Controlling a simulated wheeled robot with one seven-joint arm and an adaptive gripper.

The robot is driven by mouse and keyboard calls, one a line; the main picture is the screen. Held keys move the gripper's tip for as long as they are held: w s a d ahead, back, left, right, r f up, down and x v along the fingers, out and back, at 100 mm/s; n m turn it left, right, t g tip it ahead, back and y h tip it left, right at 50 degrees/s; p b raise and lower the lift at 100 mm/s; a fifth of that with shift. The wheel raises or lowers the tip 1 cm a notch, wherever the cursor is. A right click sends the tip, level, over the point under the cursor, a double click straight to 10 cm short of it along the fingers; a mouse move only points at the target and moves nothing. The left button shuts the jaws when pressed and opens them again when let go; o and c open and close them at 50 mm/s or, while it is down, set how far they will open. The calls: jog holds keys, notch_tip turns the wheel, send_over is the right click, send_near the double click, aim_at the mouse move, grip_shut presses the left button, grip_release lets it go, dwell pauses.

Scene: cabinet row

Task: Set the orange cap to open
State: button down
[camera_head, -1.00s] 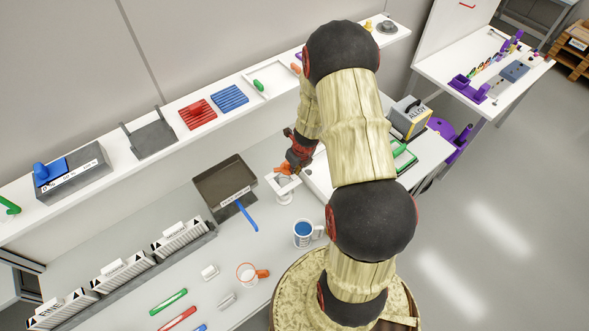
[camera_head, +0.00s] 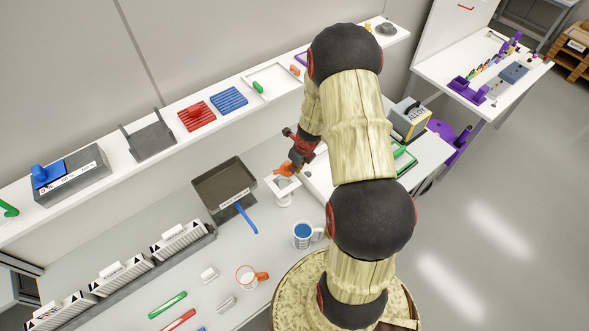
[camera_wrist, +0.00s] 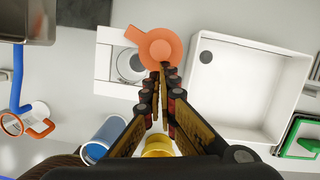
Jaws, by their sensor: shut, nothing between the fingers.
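The orange cap (camera_head: 284,170) is at the back edge of a white stand (camera_head: 283,190) on the counter. In the wrist view the cap (camera_wrist: 158,46) is a round disc with a short tab. The tab points left over part of the stand's grey round opening (camera_wrist: 128,62), and the rest of the opening shows. My gripper (camera_wrist: 161,74) is shut and empty, its tips at the cap's lower edge; I cannot tell whether they touch it. In the head view my gripper (camera_head: 293,164) is beside the cap, partly hidden by my arm.
A white tray (camera_wrist: 295,75) is right of the stand. A blue-filled mug (camera_head: 302,235) and a white mug with an orange handle (camera_head: 246,276) stand in front. A dark pan (camera_head: 203,191) with a blue handle is to the left. A shelf (camera_head: 177,104) runs behind.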

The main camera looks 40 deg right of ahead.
jog(key=w+d+n, duration=0.1)
jog(key=n, duration=0.1)
jog(key=w+d+n+y, duration=0.1)
jog(key=n, duration=0.1)
jog(key=shift+w, duration=0.15)
jog(key=n, duration=0.1)
jog(key=w+n, duration=0.1)
jog(key=shift+w+d+n+g+b, duration=0.25)
jog(key=shift+d+n+g+b, duration=0.1)
jog(key=shift+n+g+b, duration=0.05)
jog(key=shift+w+d+n+y, duration=0.15)
jog(key=shift+w+n+y, duration=0.25)
jog(key=shift+w+n, duration=0.55)
jog(key=shift+s+n, duration=0.15)
jog(key=shift+n, duration=0.1)
